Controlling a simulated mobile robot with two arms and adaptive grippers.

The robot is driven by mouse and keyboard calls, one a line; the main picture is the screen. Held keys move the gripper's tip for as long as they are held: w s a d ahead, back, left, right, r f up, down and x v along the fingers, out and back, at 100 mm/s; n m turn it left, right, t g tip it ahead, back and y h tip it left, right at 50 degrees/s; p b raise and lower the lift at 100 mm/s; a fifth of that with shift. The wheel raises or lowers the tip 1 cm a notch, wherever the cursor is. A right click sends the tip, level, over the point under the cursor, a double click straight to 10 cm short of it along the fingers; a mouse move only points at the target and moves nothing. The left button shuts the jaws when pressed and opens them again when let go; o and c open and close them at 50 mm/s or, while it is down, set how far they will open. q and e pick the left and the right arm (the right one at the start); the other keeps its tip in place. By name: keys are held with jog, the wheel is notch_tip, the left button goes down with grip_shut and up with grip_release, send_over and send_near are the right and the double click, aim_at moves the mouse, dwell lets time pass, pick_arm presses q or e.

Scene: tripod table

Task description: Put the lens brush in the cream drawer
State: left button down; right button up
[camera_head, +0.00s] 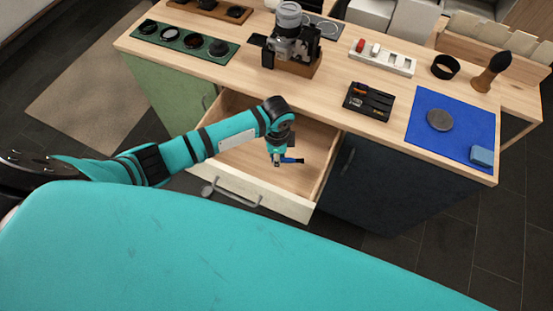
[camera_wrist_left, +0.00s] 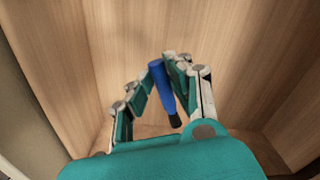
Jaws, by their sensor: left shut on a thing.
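The cream drawer (camera_head: 262,194) is pulled open below the wooden table top. Its inside shows bare wood, also in the left wrist view (camera_wrist_left: 240,60). My left gripper (camera_head: 278,160) is over the open drawer, pointing down into it. It is shut on the lens brush (camera_head: 292,160), a slim blue stick. In the left wrist view the brush (camera_wrist_left: 163,88) sits between the fingers (camera_wrist_left: 165,85), with a dark end toward the bottom of the picture. I cannot tell whether the brush touches the drawer floor. My right gripper is not in view.
On the table top stand a camera on a wooden block (camera_head: 292,45), a green tray of lens parts (camera_head: 175,42), a black tool tray (camera_head: 368,102) and a blue mat (camera_head: 452,145). A dark cabinet front (camera_head: 370,175) is right of the drawer.

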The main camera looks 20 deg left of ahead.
pick_arm(q)
jog(key=shift+f, duration=1.8)
jog(key=c, duration=1.2)
grip_release()
jog(key=shift+f, duration=0.1)
jog(key=shift+c, duration=0.2)
notch_tip(320, 180, up, 12)
jog(key=shift+r, duration=0.2)
